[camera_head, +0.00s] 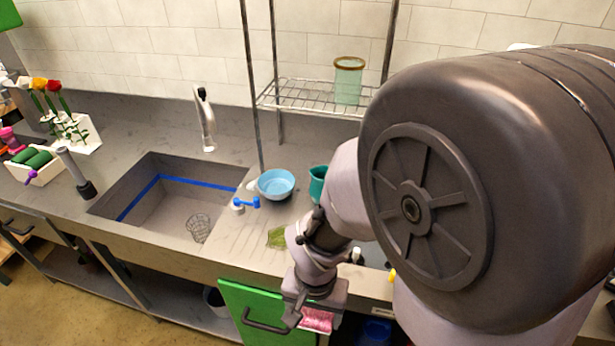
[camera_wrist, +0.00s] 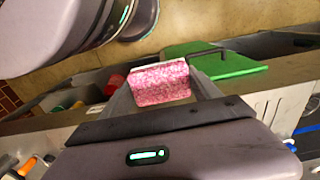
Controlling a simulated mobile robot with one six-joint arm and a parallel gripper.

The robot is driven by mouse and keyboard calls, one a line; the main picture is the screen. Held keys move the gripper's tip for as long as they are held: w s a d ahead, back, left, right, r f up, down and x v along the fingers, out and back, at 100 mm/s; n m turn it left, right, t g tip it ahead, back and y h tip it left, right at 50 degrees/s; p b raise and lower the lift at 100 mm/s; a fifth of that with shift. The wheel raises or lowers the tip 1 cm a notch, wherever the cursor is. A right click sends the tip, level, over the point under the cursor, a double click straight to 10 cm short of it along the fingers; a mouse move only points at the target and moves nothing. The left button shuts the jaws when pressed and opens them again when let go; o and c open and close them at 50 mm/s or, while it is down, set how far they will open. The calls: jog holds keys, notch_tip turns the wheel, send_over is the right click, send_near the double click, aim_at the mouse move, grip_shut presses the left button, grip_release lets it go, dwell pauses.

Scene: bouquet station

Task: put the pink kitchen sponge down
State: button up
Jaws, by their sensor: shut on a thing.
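The pink kitchen sponge (camera_wrist: 160,83) is held between the two fingers of my gripper (camera_wrist: 163,88) in the wrist view. It is a pink, speckled block with a pale edge. In the head view the sponge (camera_head: 317,318) shows low in the picture, just below my gripper (camera_head: 308,312), in front of the counter's front edge. The gripper is shut on it, and no surface is seen touching the sponge from below. My arm hides part of the counter behind it.
A green cabinet door (camera_head: 262,308) with a dark handle stands next to my gripper. On the counter (camera_head: 235,262) are a sink (camera_head: 150,205), a light blue bowl (camera_head: 276,184), a teal cup (camera_head: 317,184) and a green cloth-like piece (camera_head: 277,237). A wire rack (camera_head: 300,95) holds a glass jar (camera_head: 347,82).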

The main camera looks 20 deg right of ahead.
jog(key=shift+w+d+r+p, duration=0.15)
jog(key=shift+r+p, duration=0.2)
jog(key=shift+p, duration=0.15)
jog(key=shift+w+d+r+p, duration=0.15)
jog(key=shift+r+p, duration=0.15)
jog(key=shift+p, duration=0.2)
jog(key=shift+d+p, duration=0.25)
jog(key=shift+p, duration=0.65)
jog(key=b, duration=0.3)
send_over(348, 274)
jog(key=s+a, duration=0.2)
notch_tip(348, 274, down, 2)
jog(key=shift+f, duration=0.25)
jog(key=shift+w+d, duration=0.3)
jog(key=shift+d, duration=0.25)
notch_tip(348, 274, down, 4)
jog(key=shift+r+b, duration=0.15)
jog(key=shift+b, duration=0.45)
jog(key=shift+r, duration=0.1)
